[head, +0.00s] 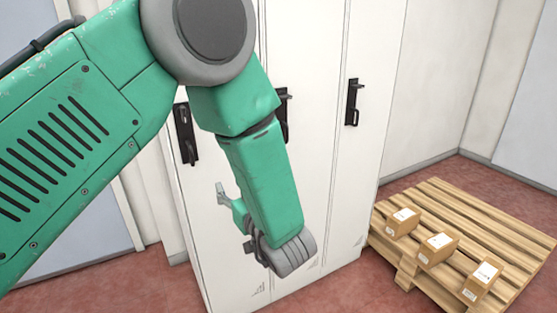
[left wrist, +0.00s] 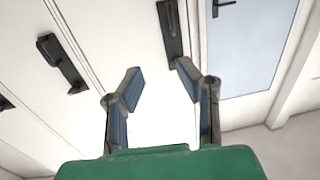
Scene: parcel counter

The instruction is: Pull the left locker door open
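The left locker door (head: 203,235) is white and looks shut, flush with its neighbours. Its dark upright handle (head: 186,134) shows left of my forearm, and in the left wrist view the handle (left wrist: 170,32) is at top centre. My left gripper (head: 223,192) hangs in front of the lockers, lower than that handle and partly hidden by my wrist. In the left wrist view my left gripper (left wrist: 160,76) has its fingers spread with nothing between them. The handle lies beyond the fingertips, nearest the right one in that picture; contact is not clear. My right gripper is in neither view.
The middle handle (head: 283,115) is partly behind my arm; the right handle (head: 353,102) is clear. A wooden pallet (head: 460,212) with small boxes (head: 437,248) stands right of the lockers. A pale blue panel (left wrist: 245,45) is beside the lockers. Red floor shows in front.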

